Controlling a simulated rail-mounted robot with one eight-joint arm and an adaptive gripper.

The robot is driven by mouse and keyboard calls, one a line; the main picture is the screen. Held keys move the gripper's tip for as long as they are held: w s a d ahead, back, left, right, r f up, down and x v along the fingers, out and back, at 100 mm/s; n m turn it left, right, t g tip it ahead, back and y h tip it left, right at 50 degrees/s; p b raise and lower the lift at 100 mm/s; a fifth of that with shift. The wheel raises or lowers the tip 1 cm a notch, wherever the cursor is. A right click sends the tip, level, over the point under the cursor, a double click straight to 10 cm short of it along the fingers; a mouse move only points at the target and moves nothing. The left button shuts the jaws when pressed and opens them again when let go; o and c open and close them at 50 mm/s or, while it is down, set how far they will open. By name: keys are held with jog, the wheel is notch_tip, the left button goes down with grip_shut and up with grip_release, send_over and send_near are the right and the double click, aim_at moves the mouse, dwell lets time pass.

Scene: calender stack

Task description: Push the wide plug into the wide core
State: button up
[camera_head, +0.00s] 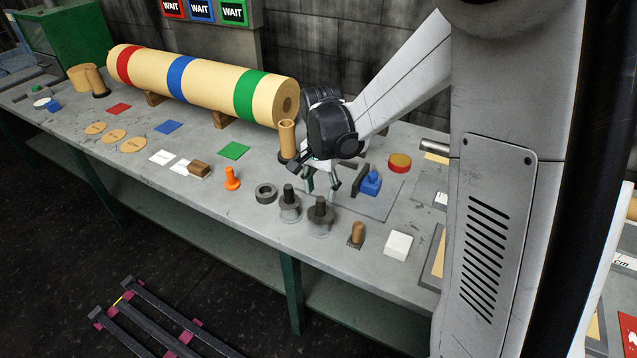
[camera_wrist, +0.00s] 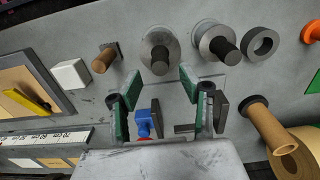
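Two grey flanged plugs with black stems stand upright near the bench's front edge, one on the left (camera_head: 289,207) and one on the right (camera_head: 320,222). They also show in the wrist view, the left one here (camera_wrist: 217,46) and the right one here (camera_wrist: 158,55). I cannot tell which is wider. A brown upright tube (camera_head: 287,140) on a dark base stands behind my gripper; a large tan roll (camera_head: 205,82) has a brown core (camera_head: 287,104) in its end. Which core is wide is unclear. My gripper (camera_head: 320,184) is open and empty, pointing down behind the plugs.
A dark ring (camera_head: 265,193) and an orange piece (camera_head: 232,178) lie left of the plugs. A wooden-handled brush (camera_head: 356,234) and white block (camera_head: 398,244) are right. A blue object (camera_head: 371,183) and dark upright plates (camera_wrist: 221,115) stand close to my gripper.

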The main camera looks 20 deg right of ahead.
aim_at(321, 207)
jog(key=shift+f+b, duration=2.45)
jog(key=shift+f, duration=1)
grip_shut()
